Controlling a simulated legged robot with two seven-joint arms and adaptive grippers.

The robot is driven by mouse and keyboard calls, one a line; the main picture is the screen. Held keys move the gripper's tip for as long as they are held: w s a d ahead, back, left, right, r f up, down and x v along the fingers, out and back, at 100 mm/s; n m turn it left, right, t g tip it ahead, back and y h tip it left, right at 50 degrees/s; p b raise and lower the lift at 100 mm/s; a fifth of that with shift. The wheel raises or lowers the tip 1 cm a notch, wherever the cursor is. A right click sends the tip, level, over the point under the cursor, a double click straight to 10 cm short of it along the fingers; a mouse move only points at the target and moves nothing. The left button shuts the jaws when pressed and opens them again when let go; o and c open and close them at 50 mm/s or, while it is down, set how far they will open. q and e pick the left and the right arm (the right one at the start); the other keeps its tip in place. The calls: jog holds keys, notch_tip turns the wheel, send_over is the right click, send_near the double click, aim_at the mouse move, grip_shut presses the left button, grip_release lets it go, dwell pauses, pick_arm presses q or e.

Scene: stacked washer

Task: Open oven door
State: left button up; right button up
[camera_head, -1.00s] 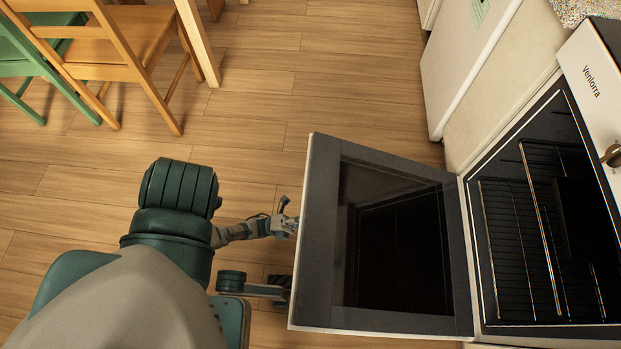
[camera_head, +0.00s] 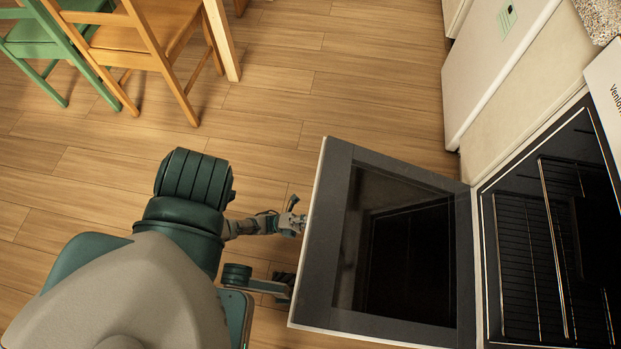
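The oven door (camera_head: 338,290) hangs wide open, folded down and out to the left of the oven, with its dark glass inner side facing up. The oven (camera_head: 545,230) shows its open cavity with wire racks at the right edge. My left gripper (camera_head: 297,222) is beside the door's outer left edge, partly hidden by it. Its fingers are too small to tell open from shut, and I cannot tell if it touches the door.
An orange wooden chair (camera_head: 150,40) and a green chair (camera_head: 45,45) stand at the upper left.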

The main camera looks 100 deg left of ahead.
pick_arm(q)
jog(key=v, duration=0.7)
jog(key=shift+s, duration=0.25)
jog(key=shift+f, duration=0.15)
dwell(0.5)
